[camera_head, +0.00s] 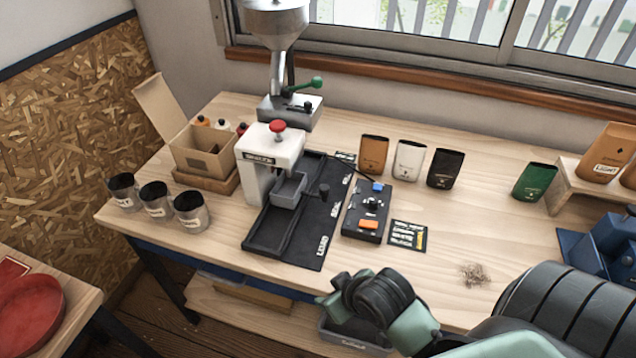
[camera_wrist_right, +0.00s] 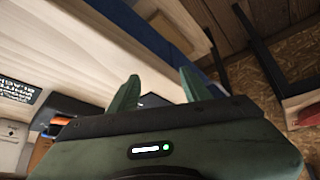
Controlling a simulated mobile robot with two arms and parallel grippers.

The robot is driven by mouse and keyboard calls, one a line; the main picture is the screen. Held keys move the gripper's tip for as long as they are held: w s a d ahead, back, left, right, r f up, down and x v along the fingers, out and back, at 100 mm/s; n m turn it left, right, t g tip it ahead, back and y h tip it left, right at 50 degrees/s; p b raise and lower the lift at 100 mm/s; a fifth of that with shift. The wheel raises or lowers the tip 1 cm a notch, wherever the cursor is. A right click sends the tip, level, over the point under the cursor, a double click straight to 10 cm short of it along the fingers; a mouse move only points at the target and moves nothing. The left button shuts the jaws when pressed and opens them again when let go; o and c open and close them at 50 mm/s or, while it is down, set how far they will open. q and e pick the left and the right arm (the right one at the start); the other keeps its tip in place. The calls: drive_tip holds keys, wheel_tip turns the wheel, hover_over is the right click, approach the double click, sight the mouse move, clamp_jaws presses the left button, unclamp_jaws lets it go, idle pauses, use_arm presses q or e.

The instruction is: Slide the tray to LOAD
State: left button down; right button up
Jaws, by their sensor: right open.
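The small grey tray (camera_head: 288,190) sits in the dark track (camera_head: 263,240) of the white sealer machine (camera_head: 262,162), below its red knob. A black handle stands at the tray's right side. The track's base is marked with white words, with LOAD (camera_head: 323,245) at the front end; the tray is farther back than that word. My right gripper (camera_head: 330,299) is in front of the table edge, apart from the tray. In the right wrist view its two green fingers (camera_wrist_right: 160,92) are spread with nothing between them. My left gripper is in neither view.
A black control box (camera_head: 366,215) with an orange and a blue button stands right of the track, beside a small black card (camera_head: 407,235). Several bags stand behind. Jars (camera_head: 157,200) and an open carton (camera_head: 201,150) are to the left. Spilled beans (camera_head: 474,274) lie front right.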

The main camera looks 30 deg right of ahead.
sight(325, 188)
drive_tip(key=w+d+t, duration=0.1)
drive_tip(key=w+d, duration=0.1)
drive_tip(key=w, duration=0.1)
drive_tip(key=w+d+r+t, duration=0.1)
drive_tip(key=w+d, duration=0.1)
drive_tip(key=w, duration=0.2)
drive_tip(key=w+d+r+m+t, duration=0.1)
drive_tip(key=w+d, duration=0.1)
drive_tip(key=w, duration=0.2)
drive_tip(key=shift+d+t, duration=0.2)
drive_tip(key=shift+t, duration=0.2)
drive_tip(key=w+d+r+m+t+h, duration=0.1)
drive_tip(key=w+d+r+m+t, duration=0.2)
drive_tip(key=w+d, duration=0.4)
drive_tip(key=shift+n, duration=0.7)
drive_tip(key=shift+w+r+p+x, duration=0.1)
drive_tip(key=shift+r+p+x, duration=0.15)
drive_tip(key=shift+x, duration=0.95)
drive_tip(key=shift+w+r+p+x, duration=0.1)
drive_tip(key=shift+r+x, duration=0.15)
drive_tip(key=shift+x, duration=0.95)
drive_tip(key=shift+w+r+p+x, duration=0.15)
drive_tip(key=shift+r+p+x, duration=0.1)
drive_tip(key=shift+x, duration=0.95)
clamp_jaws()
